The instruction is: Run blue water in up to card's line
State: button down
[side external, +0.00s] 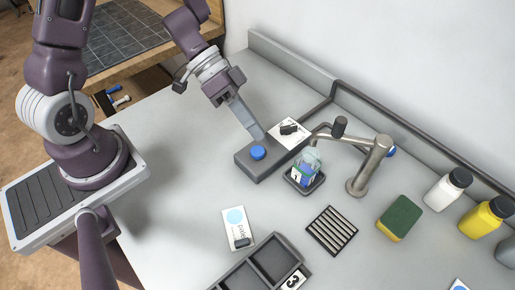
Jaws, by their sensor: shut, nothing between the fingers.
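My gripper (259,134) is shut and empty. Its tips point down just behind a blue round button (258,153) on a grey box (264,172); I cannot tell whether they touch the box. A small clear vessel (313,157) stands on a dark square tray (305,188), under the spout of a metal tap (372,163). Blue shows low in the vessel beside a numbered white label; its exact level is too small to read. A white card (237,222) with a pale blue disc lies in front, a dark clip on its lower edge.
Another white card (295,125) with a dark piece lies behind the box. A slotted drain (332,231), green sponge (400,217), white bottle (446,190) and yellow bottle (485,217) stand right. A compartment tray (272,259) is in front. The left counter is clear.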

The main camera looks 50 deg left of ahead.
aim_at(263, 154)
jog(key=shift+f, duration=1.45)
jog(key=shift+f, duration=0.15)
dwell(0.8)
jog(key=shift+f, duration=0.25)
jog(key=shift+f, duration=0.55)
dwell(0.6)
jog(key=shift+r, duration=1)
jog(key=shift+r, duration=2.5)
